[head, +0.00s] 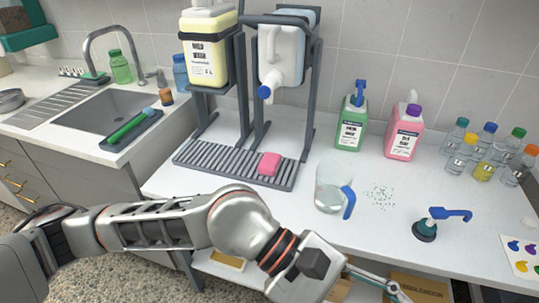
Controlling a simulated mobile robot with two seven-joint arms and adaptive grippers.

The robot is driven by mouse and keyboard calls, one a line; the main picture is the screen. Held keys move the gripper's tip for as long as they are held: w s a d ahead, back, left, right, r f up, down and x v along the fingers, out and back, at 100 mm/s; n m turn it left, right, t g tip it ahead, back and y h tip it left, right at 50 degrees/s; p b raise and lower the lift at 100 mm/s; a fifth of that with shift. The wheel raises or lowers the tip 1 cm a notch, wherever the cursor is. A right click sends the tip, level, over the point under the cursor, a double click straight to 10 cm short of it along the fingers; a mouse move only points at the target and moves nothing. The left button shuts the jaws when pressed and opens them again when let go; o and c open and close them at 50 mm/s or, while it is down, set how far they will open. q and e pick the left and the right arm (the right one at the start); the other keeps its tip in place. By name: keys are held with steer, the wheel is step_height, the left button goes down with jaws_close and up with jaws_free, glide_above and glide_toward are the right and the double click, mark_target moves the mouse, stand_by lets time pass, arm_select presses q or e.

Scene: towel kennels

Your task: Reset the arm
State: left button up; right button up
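My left arm comes in from the left and stretches across the lower part of the head view, in front of the white counter (265,207). My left gripper (391,290) is at the bottom edge, low in front of the counter's front edge. It is partly cut off and partly hidden by my wrist, so I cannot tell whether its fingers are open or shut. I see nothing clearly held in it. My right arm and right gripper are out of the picture.
Behind are a slatted rack (215,164) with a pink sponge (269,163), a green bottle (350,131), a pink bottle (402,141) and several small bottles.

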arm_select(q)
steer(key=w+r+n+t+h, duration=0.4)
steer(key=w+r+n+h, duration=0.65)
steer(key=n, duration=0.55)
steer(key=w+a+f+n+t+y, duration=0.2)
steer(key=w+a+f+n+t, duration=0.25)
steer(key=n, duration=0.45)
steer(key=w+a+f+n+t+y+p, duration=0.1)
steer(key=w+a+f+n+t+y, duration=0.1)
steer(key=w+a+n+t, duration=0.45)
steer(key=w+a+f+n+t+y, duration=0.1)
steer(key=w+f+n+t+y, duration=0.2)
steer(key=n+t, duration=0.65)
steer(key=a+f+n+g+y, duration=0.1)
steer(key=a+f+n+y, duration=0.3)
steer(key=a+f+n, duration=0.45)
steer(key=a+f+n+g+y, duration=0.1)
steer(key=a+f+n+y, duration=0.35)
steer(key=f, duration=0.65)
steer(key=s+a+f+n+g+y, duration=0.2)
steer(key=s+a+f+n, duration=0.2)
steer(key=f, duration=0.4)
steer(key=s+a+f+n+g+y+p, duration=0.1)
steer(key=s+a+f+n+g+y, duration=0.1)
steer(key=s+a+f, duration=0.4)
step_height(320, 180, down, 3)
steer(key=s+n+g, duration=0.1)
steer(key=s+n, duration=0.1)
steer(key=shift+s+a, duration=0.3)
steer(key=shift+s, duration=0.1)
